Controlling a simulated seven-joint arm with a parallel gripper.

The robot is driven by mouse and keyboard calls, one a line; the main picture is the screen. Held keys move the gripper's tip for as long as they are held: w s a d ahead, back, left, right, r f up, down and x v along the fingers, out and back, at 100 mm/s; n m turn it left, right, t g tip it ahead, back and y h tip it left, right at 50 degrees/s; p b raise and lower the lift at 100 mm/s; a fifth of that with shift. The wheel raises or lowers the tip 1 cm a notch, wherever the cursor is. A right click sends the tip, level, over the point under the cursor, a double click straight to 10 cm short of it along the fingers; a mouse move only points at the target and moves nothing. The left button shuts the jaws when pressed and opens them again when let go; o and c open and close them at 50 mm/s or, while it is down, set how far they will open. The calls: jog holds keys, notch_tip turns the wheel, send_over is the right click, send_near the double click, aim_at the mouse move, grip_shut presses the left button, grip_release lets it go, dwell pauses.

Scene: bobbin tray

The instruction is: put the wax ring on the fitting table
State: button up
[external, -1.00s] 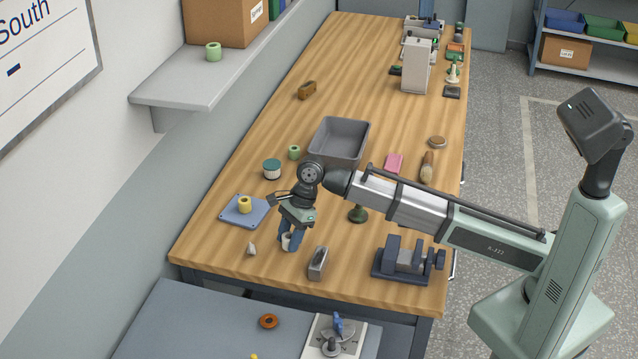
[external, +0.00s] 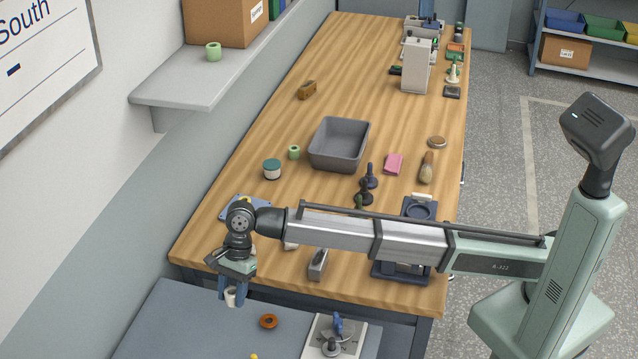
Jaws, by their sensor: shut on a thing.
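My gripper (external: 231,297) is shut on a small white, ring-like or cylindrical piece (external: 231,299), partly covered by the blue fingers. It looks like the wax ring, but it is too small to be certain. The gripper hangs past the near left end of the wooden bench, over the lower blue-grey table (external: 180,325), which appears to be the fitting table. The held piece looks apart from its surface. An orange-brown ring (external: 268,321) lies on that table, right of and nearer than the gripper.
A grey device with a blue lever (external: 338,327) stands on the lower table. The wooden bench (external: 260,140) holds a grey bin (external: 340,143), a lidded jar (external: 272,169) and a grey block (external: 318,264). My arm partly hides a blue plate (external: 232,208). The lower table's left part looks clear.

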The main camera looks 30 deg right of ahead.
aim_at(236, 330)
jog(key=shift+d, duration=0.1)
jog(key=shift+f, duration=5.05)
jog(key=o, duration=1)
jog(key=shift+f, duration=0.1)
jog(key=v, duration=1.2)
